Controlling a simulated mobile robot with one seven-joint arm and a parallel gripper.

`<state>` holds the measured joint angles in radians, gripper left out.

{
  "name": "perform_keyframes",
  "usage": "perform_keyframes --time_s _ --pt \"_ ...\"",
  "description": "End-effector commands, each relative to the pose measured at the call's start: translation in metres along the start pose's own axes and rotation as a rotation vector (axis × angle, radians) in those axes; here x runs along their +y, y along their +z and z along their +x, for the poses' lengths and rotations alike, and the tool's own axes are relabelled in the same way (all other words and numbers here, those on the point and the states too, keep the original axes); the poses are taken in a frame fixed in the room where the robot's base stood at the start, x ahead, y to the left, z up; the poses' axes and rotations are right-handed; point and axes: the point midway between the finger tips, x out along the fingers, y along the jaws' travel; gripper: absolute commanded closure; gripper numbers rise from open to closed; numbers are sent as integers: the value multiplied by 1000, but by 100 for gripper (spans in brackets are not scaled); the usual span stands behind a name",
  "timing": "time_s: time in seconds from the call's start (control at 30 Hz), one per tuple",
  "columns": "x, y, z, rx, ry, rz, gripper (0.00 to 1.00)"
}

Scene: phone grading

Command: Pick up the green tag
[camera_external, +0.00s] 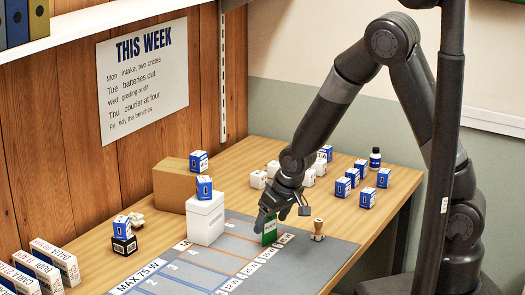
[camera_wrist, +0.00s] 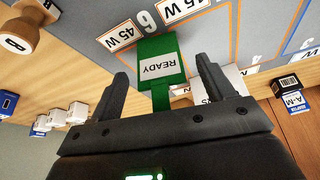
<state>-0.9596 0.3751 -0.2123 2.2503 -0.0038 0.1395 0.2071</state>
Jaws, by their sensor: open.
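The green tag (camera_wrist: 158,62) carries a white label reading READY. In the wrist view it lies between the two fingers of my gripper (camera_wrist: 162,82), with a narrow green strip running back toward the palm. In the outside view the tag (camera_external: 270,230) stands upright at the right end of the grey mat (camera_external: 175,270), directly below my gripper (camera_external: 272,208). The fingers are apart, with gaps to the tag on both sides in the wrist view. The outside view does not show whether the tag touches the mat.
A wooden-handled stamp (camera_external: 318,229) stands just right of the tag. A white box (camera_external: 205,219) with a small blue box on top stands to the left. Several small white and blue boxes and a dark bottle (camera_external: 375,158) sit farther back. A cardboard box (camera_external: 172,183) is near the wall.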

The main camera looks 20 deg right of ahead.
Motion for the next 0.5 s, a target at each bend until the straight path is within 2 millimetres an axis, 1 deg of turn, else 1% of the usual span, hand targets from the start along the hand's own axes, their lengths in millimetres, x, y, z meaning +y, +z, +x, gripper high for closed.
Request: perform_keyframes --time_s 0.17,0.5 --pt "0 0 0 1 0 0 25" --pt "0 0 0 1 0 0 53"
